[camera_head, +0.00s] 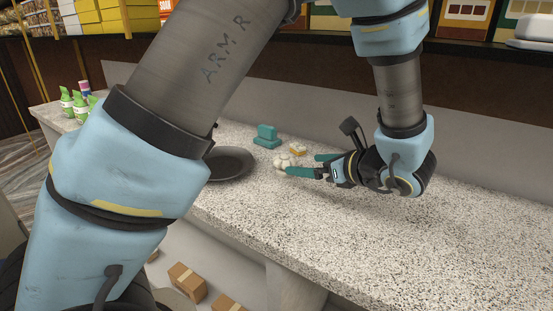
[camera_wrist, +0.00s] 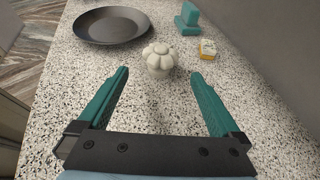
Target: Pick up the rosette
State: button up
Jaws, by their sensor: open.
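The rosette (camera_wrist: 158,58) is a cream-white, petalled, rounded piece standing on the speckled counter. In the wrist view it sits just beyond and between my open fingertips, and neither finger appears to touch it. In the head view the rosette (camera_head: 281,162) shows just left of the fingertips, partly covered by a finger. My gripper (camera_wrist: 158,75) has teal fingers spread wide with nothing between them. It also shows in the head view (camera_head: 302,165), reaching left, low over the counter.
A dark round pan (camera_wrist: 112,25) lies left of the rosette. A teal block-like object (camera_wrist: 188,18) and a small yellow-and-white piece (camera_wrist: 208,49) stand behind to the right. Green packets (camera_head: 74,103) stand at the counter's far left. The counter (camera_head: 370,240) is clear at front right.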

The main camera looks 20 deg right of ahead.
aim_at(291, 163)
jog(key=x, duration=0.4)
jog(key=shift+w+a+f+p, duration=0.1)
jog(key=shift+w+a+p, duration=0.1)
jog(key=shift+w+p, duration=0.15)
jog(key=shift+p+x, duration=1.15)
jog(key=shift+x, duration=1.55)
jog(key=shift+w, duration=0.1)
jog(key=c, duration=1.4)
jog(key=shift+r, duration=0.25)
